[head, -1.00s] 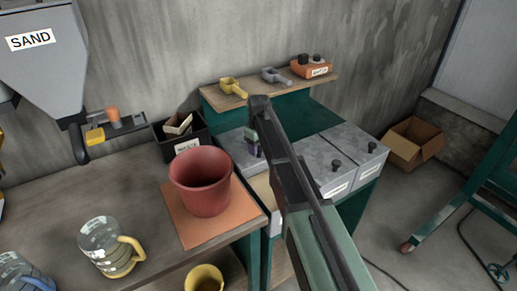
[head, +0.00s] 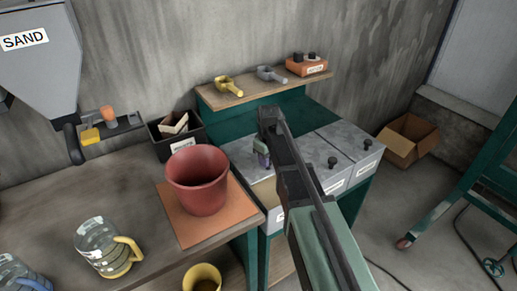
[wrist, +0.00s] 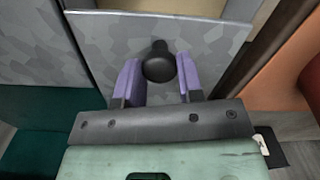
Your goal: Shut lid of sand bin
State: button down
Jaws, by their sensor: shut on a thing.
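My gripper (head: 262,152) is over the left bin of the teal cabinet. In the wrist view, its purple fingers (wrist: 158,74) are shut on the black round knob (wrist: 158,60) of a grey mottled lid (wrist: 100,45). This lid (head: 236,149) lies toward the wall in the head view. A beige strip (head: 265,191) of the bin shows uncovered in front of it, and beige also shows past the lid's edge in the wrist view. My arm hides part of the lid and of the bin's front label, so I cannot read the bin's name.
Two more lidded bins (head: 352,142) with black knobs stand to the right. A shelf (head: 250,94) with two scoops and an orange box is behind. A red pot (head: 197,183) stands close on the left. A cardboard box (head: 408,140) is on the floor at right.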

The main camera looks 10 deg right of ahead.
jog(key=s+d, duration=0.4)
jog(key=s, duration=0.7)
jog(key=shift+s, duration=0.3)
jog(key=c, duration=0.8)
grip_release()
jog(key=shift+s, duration=0.15)
jog(key=shift+o, duration=0.2)
notch_tip(320, 180, up, 11)
jog(key=p, duration=1)
jog(key=shift+p, duration=0.4)
jog(key=shift+f, duration=0.1)
